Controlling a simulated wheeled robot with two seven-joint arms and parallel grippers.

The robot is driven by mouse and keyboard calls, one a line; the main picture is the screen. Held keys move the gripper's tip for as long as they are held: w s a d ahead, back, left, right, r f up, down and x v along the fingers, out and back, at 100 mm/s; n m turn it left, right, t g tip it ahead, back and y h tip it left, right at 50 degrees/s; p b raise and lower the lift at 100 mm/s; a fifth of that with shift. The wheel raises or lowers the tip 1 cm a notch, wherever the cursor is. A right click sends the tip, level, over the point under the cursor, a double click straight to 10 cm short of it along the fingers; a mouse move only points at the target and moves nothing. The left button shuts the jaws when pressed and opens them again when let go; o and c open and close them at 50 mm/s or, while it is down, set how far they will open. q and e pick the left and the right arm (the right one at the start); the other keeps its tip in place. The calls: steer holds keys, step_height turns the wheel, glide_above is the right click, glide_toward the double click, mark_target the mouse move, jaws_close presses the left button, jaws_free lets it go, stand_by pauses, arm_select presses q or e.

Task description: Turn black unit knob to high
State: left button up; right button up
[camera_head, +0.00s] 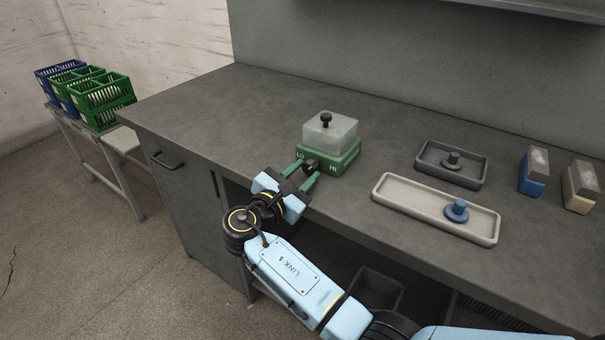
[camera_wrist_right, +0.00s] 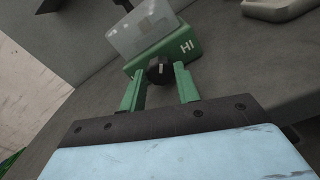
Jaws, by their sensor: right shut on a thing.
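A unit with a green base (camera_head: 343,162) and a clear box on top (camera_head: 330,133) stands near the front edge of the worktop. Its front face has LO at the left and HI at the right. A black knob (camera_wrist_right: 160,70) with a pale mark sits on that face, between the labels. My right gripper (camera_head: 305,173) reaches in from the front, its green fingers on either side of this knob and shut on it. The wrist view shows HI clearly; LO is hidden there. A second black knob (camera_head: 326,119) tops the clear box. My left gripper is not in view.
On the worktop (camera_head: 215,115), right of the unit, are a dark tray (camera_head: 427,165) and a beige tray (camera_head: 405,199) holding a blue knobbed piece (camera_head: 457,210). Blue (camera_head: 531,178) and tan (camera_head: 579,190) blocks stand far right. Green crates (camera_head: 105,98) are at far left.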

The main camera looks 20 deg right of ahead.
steer(key=o, duration=1)
steer(key=shift+c, duration=0.2)
steer(key=shift+a, duration=0.1)
steer(key=shift+s+a, duration=0.15)
steer(key=shift+s, duration=0.05)
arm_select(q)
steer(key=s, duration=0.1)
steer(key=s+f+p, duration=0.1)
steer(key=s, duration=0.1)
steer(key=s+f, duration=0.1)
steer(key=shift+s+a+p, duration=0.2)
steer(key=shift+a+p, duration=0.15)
arm_select(e)
steer(key=v, duration=1.3)
